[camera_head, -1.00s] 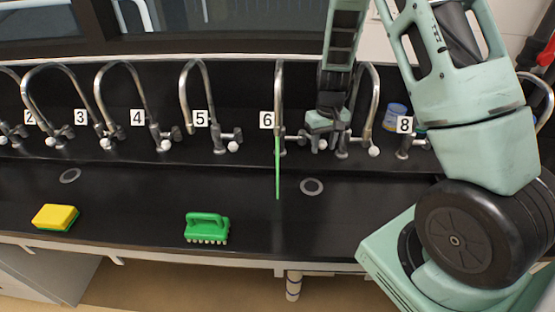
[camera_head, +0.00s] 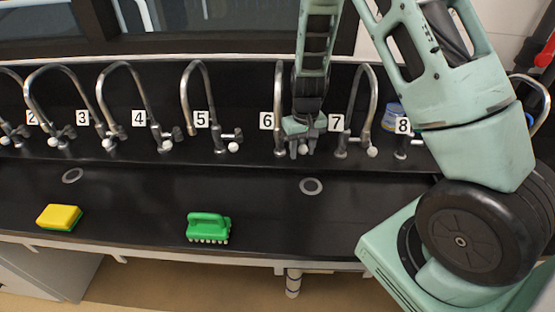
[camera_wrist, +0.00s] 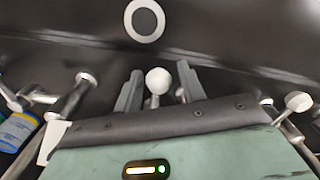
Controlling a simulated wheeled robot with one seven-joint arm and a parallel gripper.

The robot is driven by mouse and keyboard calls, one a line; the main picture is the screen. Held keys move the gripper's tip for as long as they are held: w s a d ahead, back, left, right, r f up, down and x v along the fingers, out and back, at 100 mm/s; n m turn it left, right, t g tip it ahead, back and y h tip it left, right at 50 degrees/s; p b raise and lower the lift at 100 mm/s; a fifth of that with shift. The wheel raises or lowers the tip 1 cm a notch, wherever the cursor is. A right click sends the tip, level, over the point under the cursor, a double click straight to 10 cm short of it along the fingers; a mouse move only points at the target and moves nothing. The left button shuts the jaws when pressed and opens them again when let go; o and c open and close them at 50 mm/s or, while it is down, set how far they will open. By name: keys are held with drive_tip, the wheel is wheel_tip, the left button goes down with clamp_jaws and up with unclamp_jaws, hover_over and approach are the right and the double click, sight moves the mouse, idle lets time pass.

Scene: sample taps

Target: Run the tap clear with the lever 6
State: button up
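Tap 6 (camera_head: 279,100) stands upright at the back of the black counter, beside its label 6 (camera_head: 266,121). No stream shows under its spout. My gripper (camera_head: 301,152) is just right of the tap's base and hides its lever in the head view. In the wrist view the lever's white ball knob (camera_wrist: 158,80) sits between the fingers of my gripper (camera_wrist: 160,88). The fingers are apart, one on each side of the knob, with a small gap visible at each side.
Tap 5 (camera_head: 188,95) stands to the left and tap 7 (camera_head: 373,100) close to the right. A green brush (camera_head: 209,228) and a yellow-green sponge (camera_head: 59,217) lie at the counter's front. A drain (camera_head: 311,186) lies in front of tap 6. A blue jar (camera_head: 391,116) stands near label 8.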

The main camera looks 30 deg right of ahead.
drive_tip(key=shift+d, duration=0.2)
wheel_tip(320, 180, up, 7)
drive_tip(key=p, duration=0.5)
drive_tip(key=shift+r+p, duration=0.1)
drive_tip(key=shift+p, duration=0.2)
